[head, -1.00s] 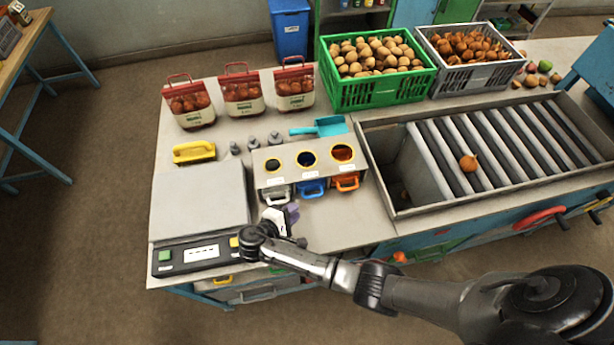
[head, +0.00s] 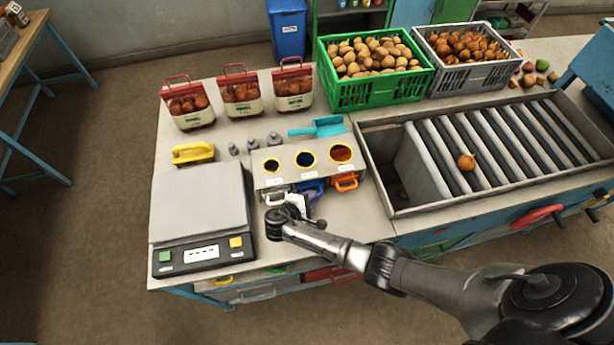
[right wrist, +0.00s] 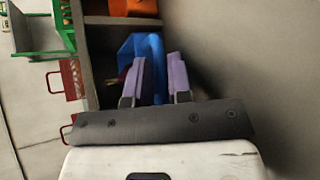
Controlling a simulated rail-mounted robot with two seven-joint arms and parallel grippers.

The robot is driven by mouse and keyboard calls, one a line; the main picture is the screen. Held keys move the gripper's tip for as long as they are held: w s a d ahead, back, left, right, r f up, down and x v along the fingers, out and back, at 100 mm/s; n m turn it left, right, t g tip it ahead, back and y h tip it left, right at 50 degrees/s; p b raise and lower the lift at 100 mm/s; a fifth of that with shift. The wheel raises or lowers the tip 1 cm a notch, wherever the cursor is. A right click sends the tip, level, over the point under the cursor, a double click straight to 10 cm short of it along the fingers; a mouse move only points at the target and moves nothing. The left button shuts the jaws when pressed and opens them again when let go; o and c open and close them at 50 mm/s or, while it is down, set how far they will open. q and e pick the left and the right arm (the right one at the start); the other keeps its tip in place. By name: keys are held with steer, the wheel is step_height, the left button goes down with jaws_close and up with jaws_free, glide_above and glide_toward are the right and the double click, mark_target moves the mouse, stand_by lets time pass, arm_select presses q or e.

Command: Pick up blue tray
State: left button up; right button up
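The blue tray (head: 309,184) sits in the middle slot at the front of the grey box with three round holes (head: 265,176). My right gripper (head: 312,197) is just in front of it and partly covers its handle. In the right wrist view, the two purple fingers of the gripper (right wrist: 162,72) stand apart, with part of the blue tray (right wrist: 153,46) showing between and beyond them. I cannot tell whether they touch it. The orange tray (head: 345,182) is to its right and a pale tray is to its left, partly hidden. My left gripper is not in view.
A scale (head: 200,215) stands left of the box. A roller conveyor (head: 470,150) is to the right. A turquoise scoop (head: 327,127), small weights and a yellow brush (head: 192,153) lie behind and beside the box. The bench front, right of the gripper, is clear.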

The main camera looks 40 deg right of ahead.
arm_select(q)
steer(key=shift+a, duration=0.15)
arm_select(e)
jaws_close()
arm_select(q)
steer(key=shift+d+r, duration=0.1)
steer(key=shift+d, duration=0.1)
arm_select(e)
steer(key=shift+r, duration=0.1)
